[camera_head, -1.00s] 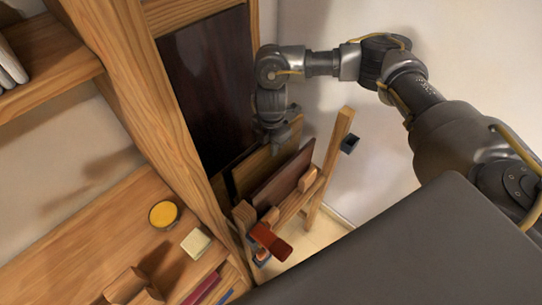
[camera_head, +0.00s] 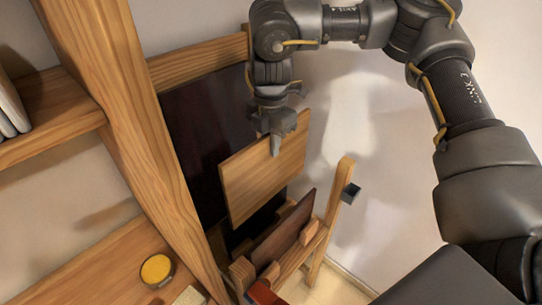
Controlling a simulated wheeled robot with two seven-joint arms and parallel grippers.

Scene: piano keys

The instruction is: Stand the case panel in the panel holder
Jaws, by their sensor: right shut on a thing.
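My right gripper (camera_head: 273,133) is shut on the top edge of a light wood panel, which I take to be the case panel (camera_head: 262,175). It hangs tilted in the picture, in front of a large dark board. Below it is a wooden rack, which I take to be the panel holder (camera_head: 317,250), with a tall post on its right side. A reddish-brown panel (camera_head: 285,232) stands in the rack between wooden blocks. A black panel (camera_head: 258,222) shows partly behind the held panel's lower edge. My left gripper is not in view.
A thick wooden post (camera_head: 125,120) and shelves stand at the left. The dark board (camera_head: 205,130) is close behind the held panel. A yellow-topped round tin (camera_head: 157,270) is on the lower shelf. A red object (camera_head: 262,294) is at the rack's near end.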

